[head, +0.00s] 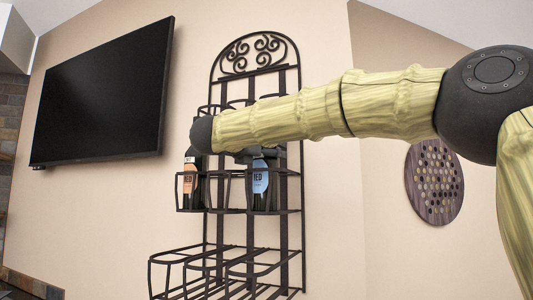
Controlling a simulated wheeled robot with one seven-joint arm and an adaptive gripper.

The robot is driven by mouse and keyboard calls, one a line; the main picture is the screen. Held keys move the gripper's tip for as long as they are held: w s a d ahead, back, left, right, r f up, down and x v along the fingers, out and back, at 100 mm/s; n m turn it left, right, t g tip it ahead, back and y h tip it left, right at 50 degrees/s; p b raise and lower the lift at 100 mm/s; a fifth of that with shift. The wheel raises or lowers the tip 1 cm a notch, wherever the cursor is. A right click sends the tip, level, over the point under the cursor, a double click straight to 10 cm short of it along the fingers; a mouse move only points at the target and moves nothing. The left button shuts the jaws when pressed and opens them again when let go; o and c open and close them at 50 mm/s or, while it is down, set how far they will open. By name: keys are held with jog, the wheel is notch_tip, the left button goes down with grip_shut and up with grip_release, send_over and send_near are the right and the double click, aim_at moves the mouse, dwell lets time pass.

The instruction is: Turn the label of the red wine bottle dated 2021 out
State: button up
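Two dark bottles stand upright in the upper holders of a black wrought-iron wall rack (283,225). The left bottle has an orange label (190,175) and the right bottle has a blue label (260,178). Both labels show lettering that ends in "ED", but no year is readable on either. My arm crosses in front of the rack and covers the bottles' tops. A dark part, probably of my gripper (243,156), shows just under the arm, close to the blue-label bottle. Its fingers are hidden, so I cannot tell whether they touch a bottle.
The rack's lower tier (190,257) juts forward and looks empty. A black television (105,95) hangs on the wall at left. A round wooden board (434,182) with many discs hangs at right, behind my arm. Bare wall lies between the rack and the board.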

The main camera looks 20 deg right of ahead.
jog(key=m+g, duration=0.1)
jog(key=m+g+h, duration=0.1)
jog(key=shift+w+a+g+h, duration=0.1)
jog(key=shift+a+g+h, duration=0.05)
jog(key=shift+g+h, duration=0.15)
jog(key=shift+b, duration=0.4)
jog(key=c, duration=0.9)
jog(key=shift+o, duration=0.2)
jog(key=shift+f+n+t+y+b, duration=0.15)
jog(key=shift+n+t+y+b, duration=0.45)
jog(key=shift+t+b, duration=0.45)
jog(key=shift+n+t+y+b, duration=0.6)
jog(key=shift+n+t+b, duration=0.2)
jog(key=shift+b, duration=0.45)
